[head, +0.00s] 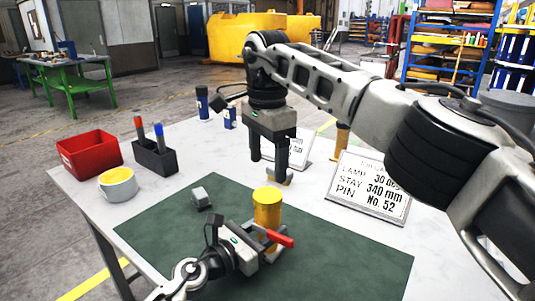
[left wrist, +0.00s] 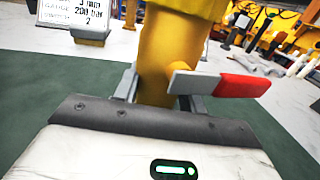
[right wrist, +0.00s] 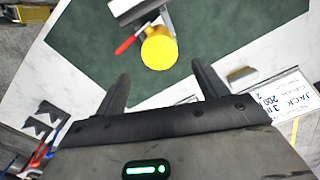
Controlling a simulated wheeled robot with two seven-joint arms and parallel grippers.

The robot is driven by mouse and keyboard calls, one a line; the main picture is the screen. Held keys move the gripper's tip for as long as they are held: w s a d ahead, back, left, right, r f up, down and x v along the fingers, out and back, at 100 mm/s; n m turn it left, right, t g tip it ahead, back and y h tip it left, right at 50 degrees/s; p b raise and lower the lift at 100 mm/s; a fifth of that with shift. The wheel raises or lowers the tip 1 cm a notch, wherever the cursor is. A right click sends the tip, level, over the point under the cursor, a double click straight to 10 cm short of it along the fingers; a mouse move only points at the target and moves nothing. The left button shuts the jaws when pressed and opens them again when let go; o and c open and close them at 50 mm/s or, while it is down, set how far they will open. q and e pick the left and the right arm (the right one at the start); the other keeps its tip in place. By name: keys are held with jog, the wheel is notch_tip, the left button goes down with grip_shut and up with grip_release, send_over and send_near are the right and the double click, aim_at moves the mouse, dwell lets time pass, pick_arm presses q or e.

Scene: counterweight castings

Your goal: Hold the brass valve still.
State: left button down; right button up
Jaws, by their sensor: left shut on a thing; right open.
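The brass valve (head: 267,205) is a yellow upright cylinder with a red-tipped lever (head: 280,238), standing on the green mat (head: 340,258). My left gripper (head: 262,240) is shut on its lower body; in the left wrist view its fingers (left wrist: 160,100) sit on both sides of the yellow body, and the lever sticks out to the right. My right gripper (head: 269,165) hangs fingers down behind the valve, apart from it. In the right wrist view its fingers (right wrist: 161,76) are open with nothing between them, and the valve's round yellow top (right wrist: 159,48) shows beyond them.
A small grey block (head: 200,196) lies on the mat, left of the valve. A small grey-and-tan piece (right wrist: 241,74) lies by my right fingertips. A red bin (head: 90,154), a cup (head: 118,187), a marker holder (head: 155,157) and a printed sign (head: 368,188) stand around the mat.

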aim_at(267, 194)
pick_arm(q)
jog(key=shift+r, duration=0.15)
pick_arm(e)
notch_tip(267, 194, down, 7)
jog(key=shift+f, duration=0.15)
jog(key=c, duration=1)
jog(key=m, duration=2.2)
jog(key=o, duration=1.1)
jog(key=shift+o, duration=0.2)
